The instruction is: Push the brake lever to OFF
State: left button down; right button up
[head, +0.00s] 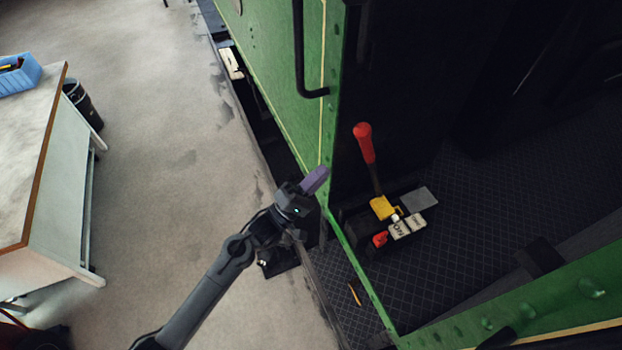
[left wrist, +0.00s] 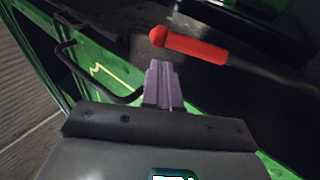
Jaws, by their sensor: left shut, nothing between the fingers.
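The brake lever (head: 366,150) has a red grip on a dark shaft and stands tilted inside the green tram cab. Its base has a yellow part (head: 384,208) and small light label plates (head: 407,226) with lettering too small to read surely. In the left wrist view the red grip (left wrist: 190,45) lies just beyond my fingertips. My left gripper (head: 316,179) is shut and empty, its purple fingers to the left of the lever and apart from it, by the cab's green edge. The purple fingers also show in the left wrist view (left wrist: 163,85). My right gripper is not in view.
A green door post (head: 332,100) and a black handrail (head: 300,50) stand near my left gripper. A small red part (head: 380,239) sits by the lever base. The cab floor is dark tread plate. A workbench (head: 35,150) with a blue bin (head: 20,75) stands far left.

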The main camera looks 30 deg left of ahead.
pick_arm(q)
jog(key=p+x, duration=0.3)
jog(key=x, duration=0.6)
jog(key=shift+w+d, duration=0.1)
jog(key=shift+w, duration=0.05)
jog(key=shift+r, duration=0.15)
